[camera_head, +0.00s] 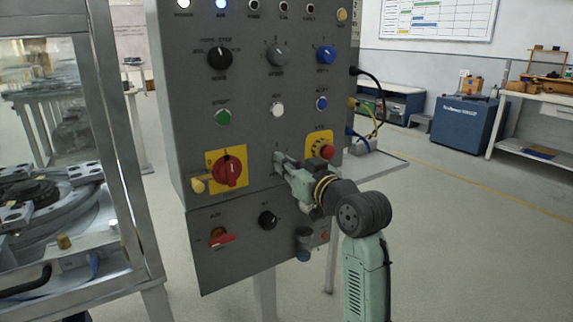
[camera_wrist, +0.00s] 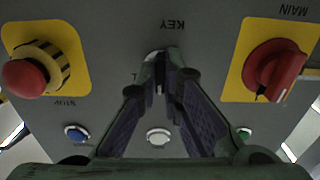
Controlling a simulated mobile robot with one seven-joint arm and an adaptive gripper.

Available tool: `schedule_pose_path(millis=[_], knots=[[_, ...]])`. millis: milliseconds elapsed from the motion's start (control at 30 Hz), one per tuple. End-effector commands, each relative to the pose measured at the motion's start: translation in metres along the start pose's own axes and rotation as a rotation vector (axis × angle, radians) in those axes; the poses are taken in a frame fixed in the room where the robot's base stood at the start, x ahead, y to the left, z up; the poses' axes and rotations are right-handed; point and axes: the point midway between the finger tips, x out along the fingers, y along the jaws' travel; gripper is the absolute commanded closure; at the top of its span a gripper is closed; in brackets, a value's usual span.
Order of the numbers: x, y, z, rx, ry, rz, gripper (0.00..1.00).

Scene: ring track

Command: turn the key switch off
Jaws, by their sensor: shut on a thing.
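The key switch (camera_wrist: 153,55) sits on the grey control panel (camera_head: 180,95), under a label reading KEY that appears upside down in the wrist view. Only a pale rim of it shows; the fingertips hide the rest, so I cannot tell which way the key is turned. My gripper (camera_head: 281,163) reaches the panel from the lower right in the head view. In the wrist view my gripper (camera_wrist: 160,75) has its fingertips together on the key, at the switch.
The red main rotary switch (camera_head: 230,171) on a yellow plate is left of my gripper, and the red stop button (camera_head: 327,152) is close on its right. A white button (camera_head: 277,109) is above. A lower panel with a red-handled switch (camera_head: 222,238) and a black knob (camera_head: 267,220) is below.

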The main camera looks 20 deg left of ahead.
Motion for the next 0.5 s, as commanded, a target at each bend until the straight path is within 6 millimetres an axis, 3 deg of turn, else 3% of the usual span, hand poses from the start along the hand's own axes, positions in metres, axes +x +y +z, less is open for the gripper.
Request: schedule_pose_path(millis=[300,500], knots=[[0.0017,-0.0008,0.0007,0.000,-0.001,-0.002,0.73],[0.0013,-0.0006,0.0004,0.000,-0.001,-0.001,0.72]])
